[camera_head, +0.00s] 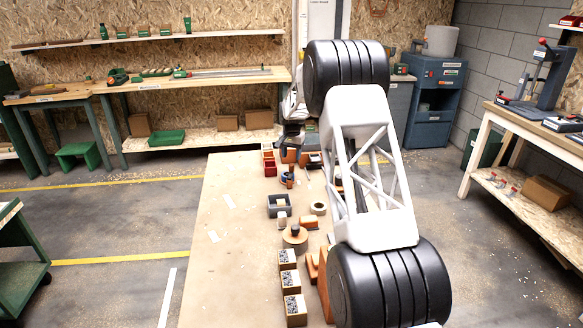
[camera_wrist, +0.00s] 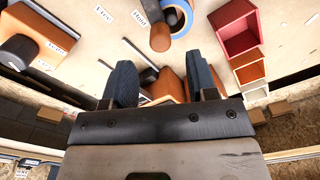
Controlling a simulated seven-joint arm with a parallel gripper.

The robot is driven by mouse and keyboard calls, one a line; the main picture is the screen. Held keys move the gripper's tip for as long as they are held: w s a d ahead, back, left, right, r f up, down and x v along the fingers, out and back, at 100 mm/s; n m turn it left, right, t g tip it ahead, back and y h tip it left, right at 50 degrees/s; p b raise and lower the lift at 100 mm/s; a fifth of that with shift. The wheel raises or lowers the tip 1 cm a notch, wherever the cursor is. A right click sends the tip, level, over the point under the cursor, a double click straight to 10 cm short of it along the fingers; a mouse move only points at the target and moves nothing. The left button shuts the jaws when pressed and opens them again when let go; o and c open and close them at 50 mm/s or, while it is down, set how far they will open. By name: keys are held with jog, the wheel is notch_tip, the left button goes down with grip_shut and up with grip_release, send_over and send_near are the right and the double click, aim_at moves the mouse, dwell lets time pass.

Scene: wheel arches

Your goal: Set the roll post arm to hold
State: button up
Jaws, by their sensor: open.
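In the wrist view an orange round-ended part (camera_wrist: 160,38) stands beside a blue ring, probably a tape roll (camera_wrist: 184,18), with a dark core. Small white labels (camera_wrist: 138,17) lie nearby; one seems to read Hold, another Free, but the print is tilted. I cannot tell which label the orange part points at. In the head view the blue ring (camera_head: 285,178) and an orange upright piece (camera_head: 290,181) show small on the table. My gripper (camera_wrist: 160,68) is open, its two dark blue fingers apart. It appears short of the orange part, with orange pieces partly hidden behind the fingers.
An orange block with a black cylinder (camera_wrist: 18,50) is at left. A grey bin (camera_head: 279,206) and several gravel-filled boxes (camera_head: 289,281) line the table. Its left side is mostly clear.

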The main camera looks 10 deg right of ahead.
aim_at(291, 166)
jog(key=shift+f, duration=3.1)
jog(key=c, duration=0.9)
